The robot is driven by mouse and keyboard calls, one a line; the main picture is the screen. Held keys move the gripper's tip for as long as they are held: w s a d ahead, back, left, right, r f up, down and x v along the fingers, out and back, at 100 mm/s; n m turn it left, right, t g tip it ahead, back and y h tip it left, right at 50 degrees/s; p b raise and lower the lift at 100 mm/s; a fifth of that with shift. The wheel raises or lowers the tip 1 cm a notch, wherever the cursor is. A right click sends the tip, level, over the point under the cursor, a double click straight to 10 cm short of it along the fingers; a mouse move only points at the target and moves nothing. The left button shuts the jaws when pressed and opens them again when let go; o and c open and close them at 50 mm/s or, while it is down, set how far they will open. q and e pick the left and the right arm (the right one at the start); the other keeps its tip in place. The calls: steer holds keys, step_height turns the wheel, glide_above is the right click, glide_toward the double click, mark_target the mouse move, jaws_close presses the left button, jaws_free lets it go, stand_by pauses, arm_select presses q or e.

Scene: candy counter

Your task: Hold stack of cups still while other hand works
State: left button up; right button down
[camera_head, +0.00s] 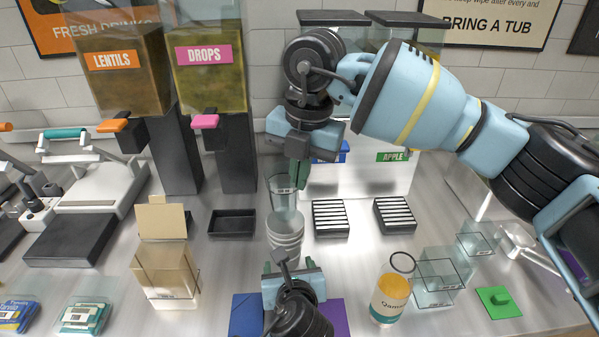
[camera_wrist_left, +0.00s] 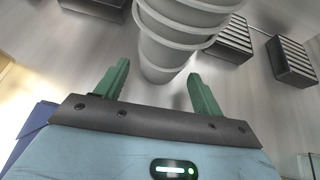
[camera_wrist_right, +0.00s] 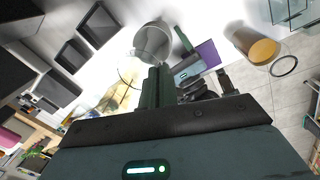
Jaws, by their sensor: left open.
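A stack of pale translucent cups (camera_head: 285,233) stands upright on the counter, and it also shows in the left wrist view (camera_wrist_left: 172,40). My left gripper (camera_head: 289,263) is open at the near side of the stack. In the left wrist view its green fingers (camera_wrist_left: 160,88) are spread, with the lower stack just beyond and between their tips, no contact visible. My right gripper (camera_head: 298,178) is above the stack, fingers together at the rim of a clear cup (camera_head: 282,192), appearing to pinch it. That cup's lower end overlaps the stack top; whether it is nested is unclear.
Black trays (camera_head: 232,223) and striped-topped boxes (camera_head: 330,217) sit behind the stack. A tan box (camera_head: 166,270) stands left; an orange-filled jar (camera_head: 389,299) and clear containers (camera_head: 437,276) stand right. LENTILS (camera_head: 124,75) and DROPS (camera_head: 210,85) dispensers rise behind.

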arm_select(q)
steer(key=shift+v, duration=1.95)
steer(key=o, duration=0.5)
steer(key=shift+o, duration=0.2)
steer(key=shift+r, duration=0.1)
step_height(320, 180, up, 10)
steer(key=shift+f, duration=0.1)
